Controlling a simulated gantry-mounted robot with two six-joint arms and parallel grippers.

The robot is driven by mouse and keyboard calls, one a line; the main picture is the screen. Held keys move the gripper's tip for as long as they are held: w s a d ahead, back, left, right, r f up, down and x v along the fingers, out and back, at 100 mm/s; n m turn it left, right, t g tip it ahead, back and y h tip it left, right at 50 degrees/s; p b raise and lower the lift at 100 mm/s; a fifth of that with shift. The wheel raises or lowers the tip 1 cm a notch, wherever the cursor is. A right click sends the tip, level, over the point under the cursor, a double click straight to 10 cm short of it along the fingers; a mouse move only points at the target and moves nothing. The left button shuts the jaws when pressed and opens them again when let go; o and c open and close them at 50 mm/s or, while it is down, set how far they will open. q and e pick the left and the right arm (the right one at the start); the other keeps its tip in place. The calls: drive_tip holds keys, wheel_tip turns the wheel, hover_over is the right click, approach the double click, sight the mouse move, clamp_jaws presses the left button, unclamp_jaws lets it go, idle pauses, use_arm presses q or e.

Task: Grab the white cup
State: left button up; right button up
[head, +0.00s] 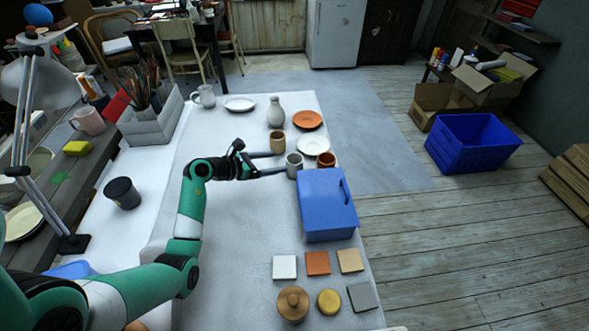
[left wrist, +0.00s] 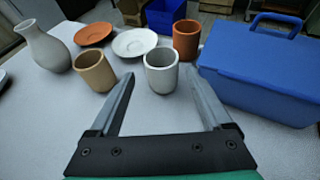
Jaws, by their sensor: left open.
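The white cup (head: 294,165), pale grey-white and upright, stands on the white table beside the blue box. It also shows upright in the left wrist view (left wrist: 161,80), centred between my two finger tips. My left gripper (head: 283,162) is open and empty, low over the table, its fingers pointing right toward the cup. The tips are at or just short of the cup's near side; I cannot tell whether they reach around it. A gap shows on each side of the cup in the left wrist view. My right gripper is not in view.
A tan cup (head: 277,143) stands close beyond the upper finger. A terracotta cup (head: 326,160), a white plate (head: 313,146), a terracotta plate (head: 307,119) and a vase (head: 275,112) are behind. The blue box (head: 326,205) is close on the right.

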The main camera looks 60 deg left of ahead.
sight(289, 162)
use_arm(q)
drive_tip(key=b+x, duration=0.1)
drive_tip(key=x, duration=0.2)
drive_tip(key=shift+w+f, duration=0.2)
drive_tip(key=shift+w, duration=0.3)
drive_tip(key=shift+w+f+b, duration=0.15)
drive_tip(key=shift+f+b, duration=0.05)
drive_tip(key=shift+b, duration=0.3)
drive_tip(key=b+x, duration=0.3)
drive_tip(key=x, duration=0.1)
drive_tip(key=shift+f, duration=0.25)
drive_tip(key=shift+w, duration=0.25)
drive_tip(key=shift+r, duration=0.1)
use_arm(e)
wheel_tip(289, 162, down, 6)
use_arm(q)
drive_tip(key=c, duration=1.1)
wheel_tip(289, 162, up, 10)
drive_tip(key=p, duration=0.5)
drive_tip(key=shift+f+p, duration=0.2)
drive_tip(key=shift+p, duration=0.1)
drive_tip(key=shift+c, duration=0.2)
drive_tip(key=shift+r, duration=0.2)
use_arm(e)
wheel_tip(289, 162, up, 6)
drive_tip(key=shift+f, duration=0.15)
